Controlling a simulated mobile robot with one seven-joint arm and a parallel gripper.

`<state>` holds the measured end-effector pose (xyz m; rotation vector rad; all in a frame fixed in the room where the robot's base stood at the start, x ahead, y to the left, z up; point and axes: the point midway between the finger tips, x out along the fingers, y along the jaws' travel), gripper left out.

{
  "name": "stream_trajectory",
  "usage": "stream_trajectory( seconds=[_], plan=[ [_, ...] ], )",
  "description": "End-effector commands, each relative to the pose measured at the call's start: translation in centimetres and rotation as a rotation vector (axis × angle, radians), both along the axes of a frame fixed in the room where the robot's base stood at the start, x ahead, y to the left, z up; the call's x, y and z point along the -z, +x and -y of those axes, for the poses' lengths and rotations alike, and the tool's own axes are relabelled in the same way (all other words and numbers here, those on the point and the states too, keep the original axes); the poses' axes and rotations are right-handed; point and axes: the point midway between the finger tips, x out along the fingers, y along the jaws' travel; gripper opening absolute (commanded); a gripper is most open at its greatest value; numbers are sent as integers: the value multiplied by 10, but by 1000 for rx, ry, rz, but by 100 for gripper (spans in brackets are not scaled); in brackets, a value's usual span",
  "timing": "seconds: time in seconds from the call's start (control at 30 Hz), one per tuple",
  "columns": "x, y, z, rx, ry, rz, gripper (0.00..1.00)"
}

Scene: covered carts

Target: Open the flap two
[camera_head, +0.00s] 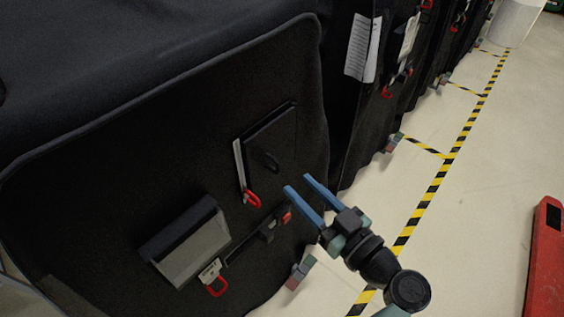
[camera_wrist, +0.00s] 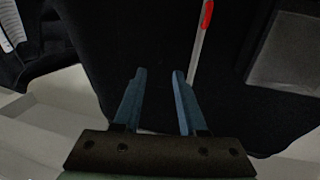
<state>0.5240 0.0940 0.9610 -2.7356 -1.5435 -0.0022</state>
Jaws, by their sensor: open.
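A black cart cover (camera_head: 95,190) fills the left of the head view. On it is a dark flap (camera_head: 270,140) with a black loop, hanging flat beside a pale strip with a red hook (camera_head: 251,198). Lower left is a pocket with a grey face (camera_head: 195,250) and a dark top flap (camera_head: 178,228). No label shows which is flap two. My gripper (camera_head: 297,182) is open and empty, its blue fingers pointing toward the cover to the right of and below the dark flap. The wrist view shows both fingers apart (camera_wrist: 158,78), with dark cloth ahead.
A black strap with a red end (camera_head: 262,238) lies near my gripper, and a second red hook (camera_head: 217,285) hangs below the pocket. More covered carts (camera_head: 400,60) stand behind. Pale floor with yellow-black tape (camera_head: 430,195) is open at right; a red object (camera_head: 546,262) stands at the edge.

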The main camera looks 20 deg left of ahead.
Motion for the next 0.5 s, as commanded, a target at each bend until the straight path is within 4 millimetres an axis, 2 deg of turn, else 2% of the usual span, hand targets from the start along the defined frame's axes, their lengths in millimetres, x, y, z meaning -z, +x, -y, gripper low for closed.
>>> stream_trajectory(
  seconds=[0.1, 0.23, 0.5],
  plan=[
    [-2, 13, -23, -4, 0, -1, 41],
    [-1, 24, -40, -3, -2, -1, 41],
    [0, 34, -56, 0, -1, -1, 41]
  ],
)
